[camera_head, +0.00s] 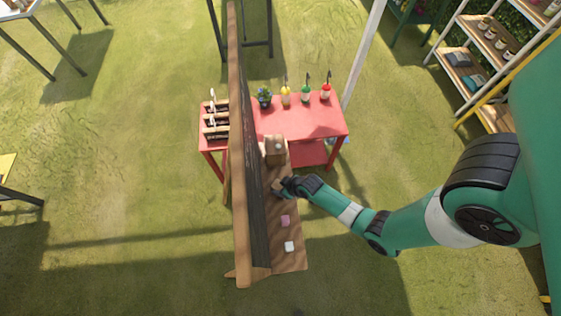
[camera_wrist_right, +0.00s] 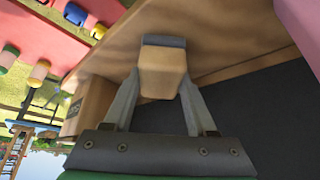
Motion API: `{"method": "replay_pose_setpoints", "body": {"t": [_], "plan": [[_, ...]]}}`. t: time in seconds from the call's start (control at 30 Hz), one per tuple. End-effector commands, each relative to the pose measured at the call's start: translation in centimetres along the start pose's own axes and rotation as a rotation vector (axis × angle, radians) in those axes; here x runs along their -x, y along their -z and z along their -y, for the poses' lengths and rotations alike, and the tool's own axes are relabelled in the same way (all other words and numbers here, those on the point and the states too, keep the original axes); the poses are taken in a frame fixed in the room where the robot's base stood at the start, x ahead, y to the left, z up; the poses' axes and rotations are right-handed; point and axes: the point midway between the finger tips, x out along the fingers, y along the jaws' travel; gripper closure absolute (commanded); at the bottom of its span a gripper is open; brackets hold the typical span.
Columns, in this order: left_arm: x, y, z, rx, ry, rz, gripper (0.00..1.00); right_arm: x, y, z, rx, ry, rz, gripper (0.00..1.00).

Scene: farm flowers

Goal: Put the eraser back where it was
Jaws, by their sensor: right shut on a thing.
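The eraser (camera_wrist_right: 162,68) is a light wooden block with a dark grey felt face. My right gripper (camera_wrist_right: 160,92) is shut on it, one finger on each side. In the right wrist view the felt end is close to the wooden ledge (camera_wrist_right: 215,40); I cannot tell whether they touch. In the head view my right gripper (camera_head: 279,186) is over the ledge (camera_head: 290,261) beside the chalkboard (camera_head: 257,215), and the eraser is small and mostly hidden there. My left gripper is not in view.
A wooden box (camera_head: 275,151) stands on the ledge, beyond my right gripper. A pink block (camera_head: 285,221) and a white block (camera_head: 289,246) lie on its nearer part. Behind is a red table (camera_head: 310,118) with several bottles and a plant (camera_head: 264,97).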

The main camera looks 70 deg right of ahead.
Motion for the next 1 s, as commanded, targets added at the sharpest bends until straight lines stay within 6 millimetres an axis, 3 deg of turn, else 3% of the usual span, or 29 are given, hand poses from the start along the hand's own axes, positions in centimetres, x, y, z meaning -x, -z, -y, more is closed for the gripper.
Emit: {"method": "replay_pose_setpoints", "body": {"t": [0.1, 0.13, 0.3, 0.67, 1.0], "plan": [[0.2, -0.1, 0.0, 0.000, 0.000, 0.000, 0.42, -0.2, -0.1, 0.0, 0.000, 0.000, 0.000, 0.87], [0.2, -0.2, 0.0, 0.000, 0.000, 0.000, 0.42, -0.2, -0.2, 0.0, 0.000, 0.000, 0.001, 0.41], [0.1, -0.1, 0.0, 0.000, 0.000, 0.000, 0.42, -0.1, -0.1, 0.0, 0.000, 0.000, 0.001, 0.13], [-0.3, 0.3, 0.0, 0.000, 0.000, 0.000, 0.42, 0.6, 0.1, 0.0, 0.000, 0.000, 0.001, 0.13], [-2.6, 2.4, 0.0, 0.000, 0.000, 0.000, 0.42, 8.2, 0.2, 0.0, -0.001, 0.000, 0.001, 0.13]]}}
